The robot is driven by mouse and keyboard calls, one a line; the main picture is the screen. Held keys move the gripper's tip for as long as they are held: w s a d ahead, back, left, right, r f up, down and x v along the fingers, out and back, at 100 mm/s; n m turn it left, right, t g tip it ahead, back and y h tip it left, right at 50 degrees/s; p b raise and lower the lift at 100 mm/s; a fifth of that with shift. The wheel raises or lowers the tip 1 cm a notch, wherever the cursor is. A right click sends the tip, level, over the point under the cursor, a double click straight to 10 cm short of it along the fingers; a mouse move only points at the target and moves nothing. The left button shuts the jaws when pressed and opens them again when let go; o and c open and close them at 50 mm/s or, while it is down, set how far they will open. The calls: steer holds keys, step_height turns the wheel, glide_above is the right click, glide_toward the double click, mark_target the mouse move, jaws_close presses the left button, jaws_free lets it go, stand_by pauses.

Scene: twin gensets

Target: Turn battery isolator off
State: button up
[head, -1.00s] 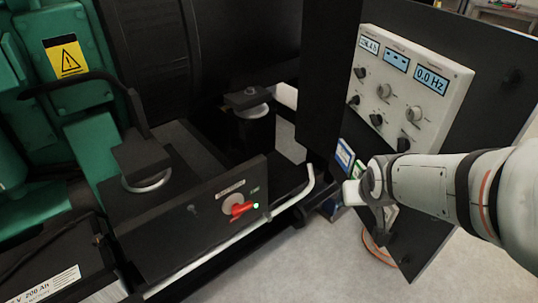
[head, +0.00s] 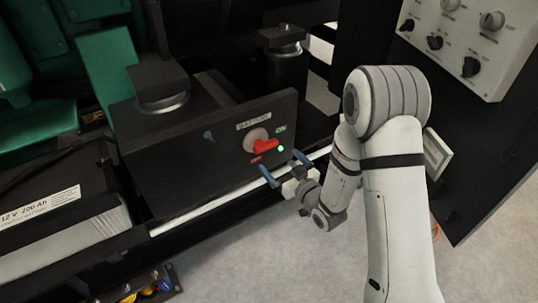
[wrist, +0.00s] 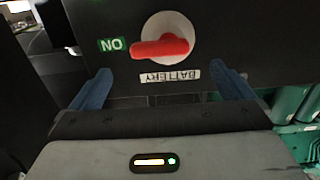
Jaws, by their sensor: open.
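The battery isolator is a red handle (head: 266,146) on a pale round disc (head: 251,138), set in a black panel (head: 215,150) under a "BATTERY" label. The handle points toward the ON side. In the wrist view the handle (wrist: 160,48) lies roughly level, beyond the fingertips, with its tip toward the "ON" label (wrist: 112,44). My gripper (head: 282,168) is open and empty, its blue fingers just below and right of the handle, apart from it.
A white rail (head: 215,202) runs along the panel's foot. A battery (head: 50,225) stands at the left, black mounts and green machinery behind. A control box (head: 470,40) is at the upper right. Bare floor (head: 260,260) lies in front.

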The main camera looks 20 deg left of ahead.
mark_target(268, 148)
steer(key=x, duration=0.7)
steer(key=shift+w+a, duration=0.15)
steer(key=shift+a, duration=0.05)
steer(key=shift+c, duration=0.6)
steer(key=c, duration=0.8)
steer(key=shift+b, duration=0.4)
steer(key=shift+s+a+f+m+b, duration=0.2)
steer(key=shift+m+b, duration=0.75)
steer(key=shift+m, duration=2)
steer(key=shift+s+a+f+m+b, duration=0.25)
steer(key=shift+m+b, duration=0.7)
steer(key=shift+m, duration=2.05)
steer(key=shift+s+d+f+m+b, duration=0.1)
steer(key=shift+f+m+b, duration=0.55)
steer(key=shift+m, duration=2.3)
steer(key=shift+r+b, duration=0.3)
